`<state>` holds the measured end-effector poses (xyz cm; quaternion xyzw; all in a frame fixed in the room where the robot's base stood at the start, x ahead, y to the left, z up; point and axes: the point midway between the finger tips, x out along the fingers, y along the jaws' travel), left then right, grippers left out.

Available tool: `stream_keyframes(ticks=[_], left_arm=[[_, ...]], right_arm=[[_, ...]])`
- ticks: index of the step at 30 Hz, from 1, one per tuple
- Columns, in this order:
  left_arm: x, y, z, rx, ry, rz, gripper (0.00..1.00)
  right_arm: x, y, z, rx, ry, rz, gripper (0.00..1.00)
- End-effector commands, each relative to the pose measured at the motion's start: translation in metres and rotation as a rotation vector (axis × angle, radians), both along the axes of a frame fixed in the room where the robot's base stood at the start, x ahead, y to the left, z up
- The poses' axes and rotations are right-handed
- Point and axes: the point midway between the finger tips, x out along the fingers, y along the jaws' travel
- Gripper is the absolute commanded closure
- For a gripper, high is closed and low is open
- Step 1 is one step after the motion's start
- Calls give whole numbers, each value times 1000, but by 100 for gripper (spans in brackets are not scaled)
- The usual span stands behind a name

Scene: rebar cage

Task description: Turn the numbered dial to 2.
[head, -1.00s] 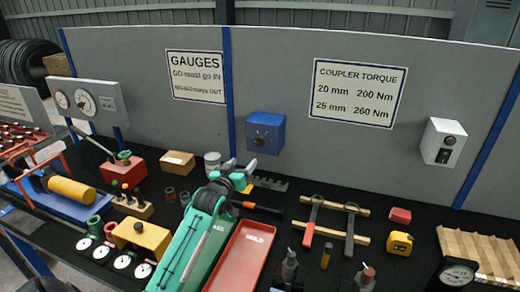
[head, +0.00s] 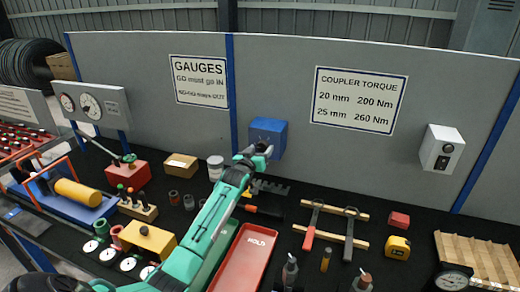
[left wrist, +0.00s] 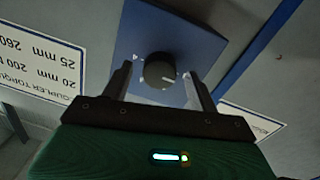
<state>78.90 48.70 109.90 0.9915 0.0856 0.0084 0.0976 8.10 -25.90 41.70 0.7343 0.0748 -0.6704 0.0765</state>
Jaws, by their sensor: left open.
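The dial is a round black knob (left wrist: 159,72) on a blue box (head: 268,132) fixed to the grey panel. In the left wrist view the knob has a short pale line towards its right side, and a small white mark shows on the blue face (left wrist: 190,38) left of the knob. I cannot read any numbers. My left gripper (head: 262,152) is open in front of the box and hides the knob in the head view. In the left wrist view its fingers stand either side of the knob, with gaps visible. My right gripper is not in view.
A red tray (head: 243,258), a yellow tape measure (head: 397,247) and hammers on wooden strips (head: 329,231) lie on the black bench below. A white box (head: 441,149) is fixed to the panel at the right.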

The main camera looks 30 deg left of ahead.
Motion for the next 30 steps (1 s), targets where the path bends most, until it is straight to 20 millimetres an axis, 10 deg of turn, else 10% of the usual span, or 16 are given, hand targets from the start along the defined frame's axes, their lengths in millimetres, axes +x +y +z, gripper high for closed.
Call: stream_keyframes(ticks=[11,18,30], left_arm=[[4,1,0,0,1,0,40],[4,1,0,0,1,0,85],[4,2,0,67,16,0,84]], right_arm=[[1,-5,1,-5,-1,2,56],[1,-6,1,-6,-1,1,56],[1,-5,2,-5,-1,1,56]])
